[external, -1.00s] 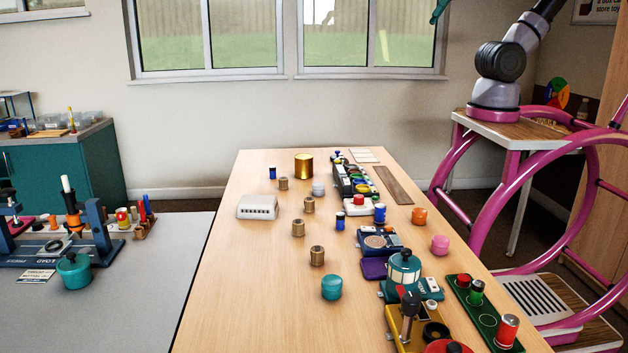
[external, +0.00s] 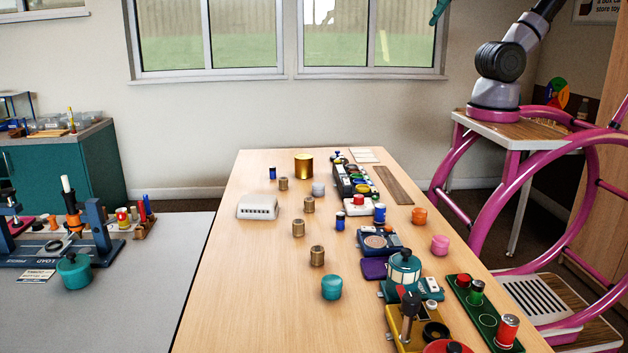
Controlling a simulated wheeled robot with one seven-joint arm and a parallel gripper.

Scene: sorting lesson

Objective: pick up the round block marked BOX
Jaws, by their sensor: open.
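No marking BOX can be read on any block at this size, so I cannot tell which one carries it. Round blocks on the wooden table include a teal one (external: 331,287), an orange one (external: 419,216), a pink one (external: 440,245) and a pale grey one (external: 318,189). Several small brass-coloured ones, such as the front one (external: 317,256), stand in a loose line. My gripper (external: 438,14) shows only as a teal tip at the top edge, high above the table and far from the blocks. The rest of it is cut off.
A white slotted box (external: 257,207) and a gold cylinder (external: 304,166) stand on the table (external: 235,290). Devices crowd its right side, including a teal lantern-like one (external: 404,267) and a green tray (external: 497,330) with red and green cylinders. The table's left front is clear.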

